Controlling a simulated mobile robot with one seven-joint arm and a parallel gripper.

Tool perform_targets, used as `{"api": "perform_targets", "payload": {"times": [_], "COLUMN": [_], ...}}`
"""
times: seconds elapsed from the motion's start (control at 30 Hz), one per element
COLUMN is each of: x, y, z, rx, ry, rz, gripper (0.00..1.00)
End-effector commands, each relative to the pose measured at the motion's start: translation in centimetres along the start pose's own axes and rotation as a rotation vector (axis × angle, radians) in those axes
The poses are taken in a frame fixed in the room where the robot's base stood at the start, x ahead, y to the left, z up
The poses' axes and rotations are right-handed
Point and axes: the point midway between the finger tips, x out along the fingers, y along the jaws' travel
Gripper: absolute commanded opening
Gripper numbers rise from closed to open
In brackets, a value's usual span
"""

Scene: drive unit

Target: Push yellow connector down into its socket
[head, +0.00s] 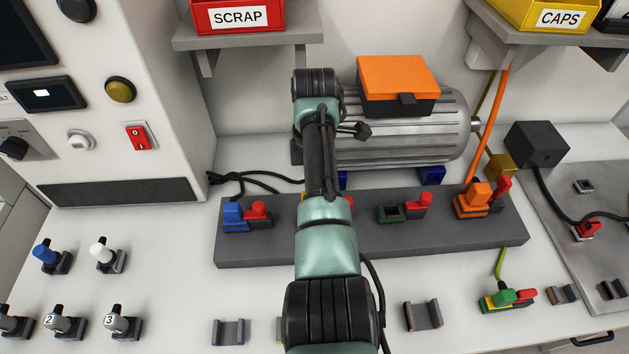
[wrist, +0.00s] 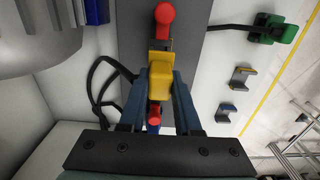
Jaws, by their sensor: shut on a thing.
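The yellow connector (wrist: 160,82) is between my gripper's fingers in the wrist view. My gripper (wrist: 163,74) is shut on it, one finger along each side. It is over the dark grey block (wrist: 188,25), in line with a red lever (wrist: 165,14) just beyond it. The socket is hidden under the connector, and I cannot tell how deep it sits. In the head view my arm covers the gripper and nearly all of the connector. The same block (head: 450,236) lies across the bench there.
The blue connector (head: 233,215) with its red lever stands left of my arm. An empty green socket (head: 390,213) and the orange connector (head: 473,202) stand to the right. The motor (head: 405,135) is behind the block. Empty holders (head: 423,316) lie in front.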

Motion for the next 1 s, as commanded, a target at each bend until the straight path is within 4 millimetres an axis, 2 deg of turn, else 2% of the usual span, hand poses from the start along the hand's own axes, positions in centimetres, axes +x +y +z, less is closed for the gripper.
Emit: {"api": "perform_targets", "payload": {"times": [0.33,0.77,1.0], "x": [0.2,2.6,2.7], "y": [0.0,0.0,0.1], "z": [0.0,0.0,0.0], "rx": [0.0,0.0,0.0], "ry": [0.0,-0.001,-0.001], "rz": [0.001,0.0,0.001], "gripper": [0.0,0.0,0.0]}}
